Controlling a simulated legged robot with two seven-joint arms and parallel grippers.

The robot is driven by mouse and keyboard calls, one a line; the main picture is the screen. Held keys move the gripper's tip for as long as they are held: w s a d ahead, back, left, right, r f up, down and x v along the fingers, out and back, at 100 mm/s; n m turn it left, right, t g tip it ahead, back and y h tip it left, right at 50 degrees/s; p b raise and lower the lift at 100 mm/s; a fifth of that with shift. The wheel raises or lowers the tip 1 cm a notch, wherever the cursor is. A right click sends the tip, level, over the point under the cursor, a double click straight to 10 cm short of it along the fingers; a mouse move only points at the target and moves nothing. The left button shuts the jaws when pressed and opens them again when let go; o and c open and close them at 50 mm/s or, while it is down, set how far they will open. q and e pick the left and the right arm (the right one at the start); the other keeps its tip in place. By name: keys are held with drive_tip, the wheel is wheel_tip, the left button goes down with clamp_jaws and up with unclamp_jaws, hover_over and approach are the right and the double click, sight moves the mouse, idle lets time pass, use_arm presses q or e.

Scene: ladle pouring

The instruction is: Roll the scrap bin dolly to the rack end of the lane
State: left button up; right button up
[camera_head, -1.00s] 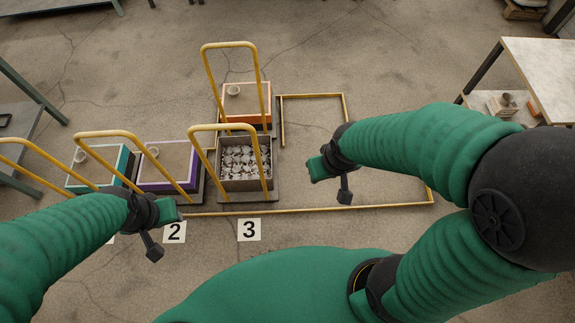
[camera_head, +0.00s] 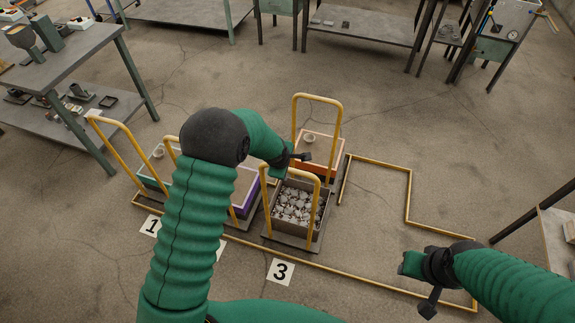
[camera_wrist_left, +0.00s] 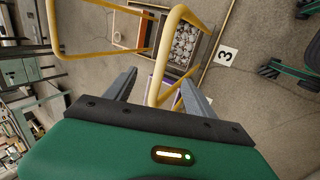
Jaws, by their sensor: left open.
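The scrap bin (camera_head: 297,203), a grey box full of pale metal scrap, sits on a dark dolly with a yellow hoop handle (camera_head: 264,200) behind sign 3. My left gripper (camera_head: 277,172) is over the upper part of that handle in the head view. In the left wrist view my open left gripper's fingers (camera_wrist_left: 160,82) point at the yellow handle (camera_wrist_left: 163,65), which shows between them; contact is not clear. The scrap bin (camera_wrist_left: 184,45) shows beyond. My right gripper (camera_head: 411,264) is over the right part of the lane, apart from every dolly; its jaws are unclear.
A yellow rail (camera_head: 350,273) edges the lane, with open floor right of the scrap bin. An orange-edged box dolly (camera_head: 320,150) stands just behind it. Purple (camera_head: 251,195) and teal (camera_head: 154,184) box dollies stand left. Benches (camera_head: 75,55) line the left and back.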

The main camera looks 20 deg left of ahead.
sight(290, 170)
use_arm(q)
drive_tip(key=b+x, duration=0.1)
drive_tip(key=x, duration=0.1)
drive_tip(key=b+x, duration=0.2)
drive_tip(key=x, duration=0.1)
drive_tip(key=b+x, duration=0.2)
drive_tip(key=x, duration=0.1)
drive_tip(key=shift+a+f, duration=0.25)
drive_tip(key=shift+a, duration=0.05)
drive_tip(key=shift+w+d+f+b, duration=0.25)
drive_tip(key=shift+b, duration=0.2)
drive_tip(key=shift+a, duration=0.15)
drive_tip(key=shift+a, duration=0.1)
drive_tip(key=c, duration=0.4)
clamp_jaws()
